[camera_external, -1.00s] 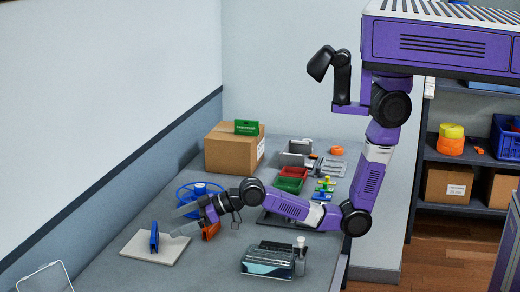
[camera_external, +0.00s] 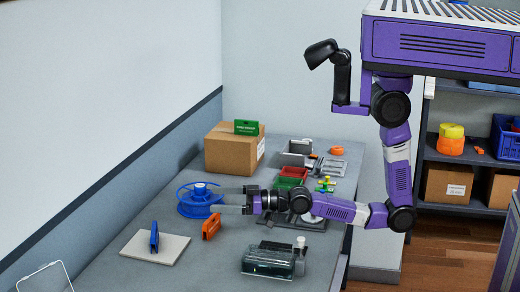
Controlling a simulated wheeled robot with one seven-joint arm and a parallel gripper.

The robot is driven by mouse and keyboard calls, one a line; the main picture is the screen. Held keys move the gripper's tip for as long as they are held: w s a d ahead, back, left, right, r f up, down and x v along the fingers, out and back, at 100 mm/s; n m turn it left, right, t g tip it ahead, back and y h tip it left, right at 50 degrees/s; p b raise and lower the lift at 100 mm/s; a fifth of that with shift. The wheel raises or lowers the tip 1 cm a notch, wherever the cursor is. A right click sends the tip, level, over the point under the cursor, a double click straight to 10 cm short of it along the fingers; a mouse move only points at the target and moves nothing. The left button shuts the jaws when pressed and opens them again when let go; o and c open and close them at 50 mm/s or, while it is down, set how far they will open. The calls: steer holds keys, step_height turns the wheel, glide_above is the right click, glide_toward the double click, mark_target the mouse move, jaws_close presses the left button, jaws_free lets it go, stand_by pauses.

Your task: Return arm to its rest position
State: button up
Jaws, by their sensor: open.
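My gripper (camera_external: 232,203) is over the middle of the workbench (camera_external: 205,260), at the end of my bent purple arm. Its two fingers point left and are apart, with nothing seen between them. The fingers lie in front of or beside the blue strap reel (camera_external: 190,208) in the picture; I cannot tell whether they touch it. An orange clip-like piece (camera_external: 211,226) stands just below the fingers in the picture. A blue upright piece (camera_external: 154,238) stands on a pale board (camera_external: 176,249) at the left, clear of my gripper.
A cardboard box (camera_external: 228,153) stands at the back by the wall. Red and green bins (camera_external: 290,178) sit behind my forearm. A dark device with a clear front (camera_external: 268,262) lies near the front edge. Shelves (camera_external: 455,160) stand at the right.

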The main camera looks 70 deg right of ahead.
steer(key=s+d+f+m+g+h, duration=0.1)
steer(key=s+d, duration=0.3)
steer(key=s, duration=0.6)
steer(key=s+d+f+m+h, duration=0.1)
steer(key=s+d, duration=0.4)
steer(key=s, duration=0.6)
steer(key=s+d+f+m+g+h, duration=0.1)
steer(key=s+d+h, duration=0.2)
steer(key=s, duration=0.7)
steer(key=shift+s+d+g, duration=0.3)
steer(key=shift+s+d, duration=0.1)
steer(key=shift+d, duration=0.35)
